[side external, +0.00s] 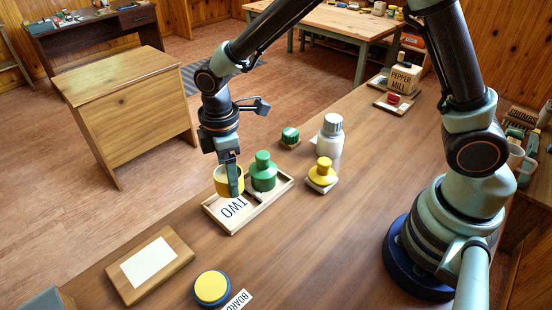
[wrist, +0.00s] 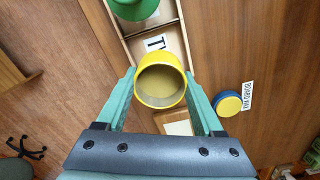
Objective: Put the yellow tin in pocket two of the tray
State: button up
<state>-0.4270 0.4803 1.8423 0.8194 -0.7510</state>
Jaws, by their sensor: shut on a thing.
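The yellow tin (side external: 221,184) is held between the fingers of my gripper (side external: 232,172), which is shut on it. In the wrist view the tin (wrist: 160,88) sits upright between the two fingers, its round open top facing the camera. The wooden tray (side external: 263,209) lies below it on the bench. The label TWO (side external: 235,208) shows on the tray floor, partly hidden by the tin in the wrist view. The tin is at the label's pocket; I cannot tell whether its base touches the floor. A green bottle-shaped piece (side external: 263,172) stands in the tray beside it.
A yellow bottle-shaped piece (side external: 323,172), a silver-capped white bottle (side external: 331,140) and a small green item (side external: 290,136) stand right of and behind the tray. A wooden board with a blank card (side external: 157,262) and a yellow-topped blue tin (side external: 212,288) lie nearer. Bare bench lies between.

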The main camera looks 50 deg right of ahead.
aim_at(234, 208)
jog(key=shift+f, duration=3.15)
jog(key=shift+f, duration=0.1)
jog(key=o, duration=1.3)
jog(key=shift+c, duration=0.2)
notch_tip(234, 208, up, 12)
jog(key=shift+r, duration=0.1)
jog(key=s+d+r+m+t, duration=0.2)
jog(key=s+d+r+m, duration=0.2)
jog(key=d, duration=0.4)
jog(key=s+d+r+m+t, duration=0.3)
jog(key=s+d+r+m, duration=0.2)
jog(key=d+r+m, duration=0.2)
jog(key=shift+s+d+r+m+t, duration=0.2)
jog(key=shift+s+d+m+t, duration=0.1)
jog(key=shift+d+m, duration=0.95)
